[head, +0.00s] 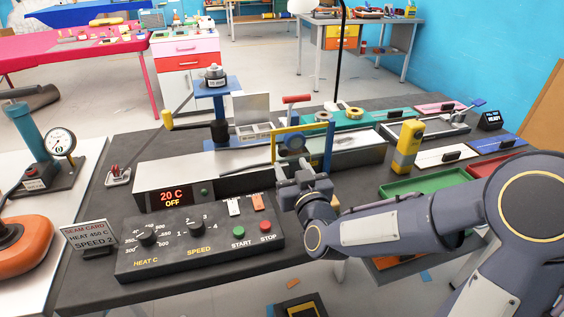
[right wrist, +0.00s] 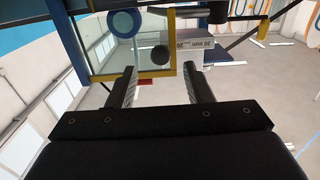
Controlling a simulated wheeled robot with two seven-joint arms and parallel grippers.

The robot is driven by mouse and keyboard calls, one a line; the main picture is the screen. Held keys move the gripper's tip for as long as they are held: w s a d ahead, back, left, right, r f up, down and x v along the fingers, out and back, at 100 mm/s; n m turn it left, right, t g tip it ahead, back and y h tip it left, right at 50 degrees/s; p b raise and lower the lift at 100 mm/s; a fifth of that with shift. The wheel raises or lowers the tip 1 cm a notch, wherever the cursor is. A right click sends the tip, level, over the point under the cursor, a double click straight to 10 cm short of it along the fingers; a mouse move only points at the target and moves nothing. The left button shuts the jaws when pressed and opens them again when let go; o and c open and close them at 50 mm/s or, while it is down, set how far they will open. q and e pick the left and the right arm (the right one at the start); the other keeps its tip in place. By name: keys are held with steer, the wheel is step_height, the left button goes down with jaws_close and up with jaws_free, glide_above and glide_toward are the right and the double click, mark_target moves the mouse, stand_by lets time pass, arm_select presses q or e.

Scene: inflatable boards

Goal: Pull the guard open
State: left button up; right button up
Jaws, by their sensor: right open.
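The guard is a yellow frame (head: 273,146) around a see-through panel, standing on the welding machine beside a blue post (head: 329,146). In the right wrist view the yellow frame (right wrist: 125,76) crosses just ahead of the fingers, with a dark round knob (right wrist: 160,55) near its corner. My right gripper (head: 292,166) is just in front of the guard. Its fingers (right wrist: 165,75) are apart, with the frame's lower corner between or just beyond their tips; I cannot tell whether they touch. My left gripper is not in view.
A yellow bottle-like block (head: 407,147) and a green tray (head: 425,184) are to the right. A card stand (head: 91,238) is at left.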

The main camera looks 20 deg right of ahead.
mark_target(284, 154)
steer(key=shift+w+a, duration=0.1)
steer(key=shift+w, duration=2.25)
steer(key=shift+c, duration=0.3)
jaws_close()
